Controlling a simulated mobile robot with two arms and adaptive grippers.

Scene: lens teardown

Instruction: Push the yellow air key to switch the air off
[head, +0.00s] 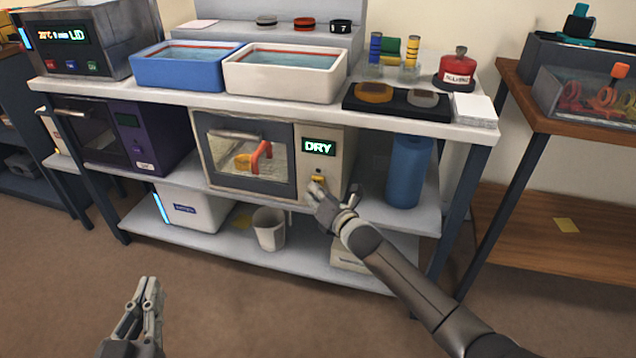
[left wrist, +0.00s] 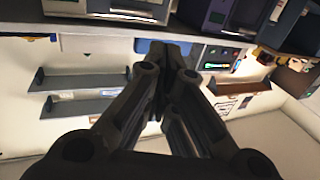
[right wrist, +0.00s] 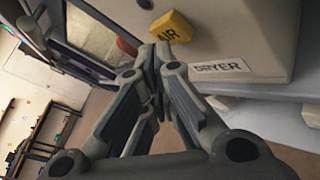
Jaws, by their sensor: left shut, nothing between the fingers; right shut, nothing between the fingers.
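The yellow air key (head: 318,180) is on the front of the cream dryer (head: 338,150), below its green "DRY" display (head: 319,147). In the right wrist view the key (right wrist: 171,27) carries the letters "AIR" and sits above a "DRYER" label (right wrist: 221,66). My right gripper (head: 318,190) is shut and empty, its fingertips just below the key. In the right wrist view the fingertips (right wrist: 157,50) are close to the key's lower edge; I cannot tell whether they touch. My left gripper (head: 152,285) is shut and empty, low over the floor; its tips (left wrist: 160,50) show in the left wrist view.
The dryer's windowed door (head: 245,155) is closed, with red and yellow items inside. A blue cylinder (head: 408,170) stands right of the dryer. A white bin (head: 269,230) is on the shelf below. Blue and white basins (head: 285,85) stand on the bench top.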

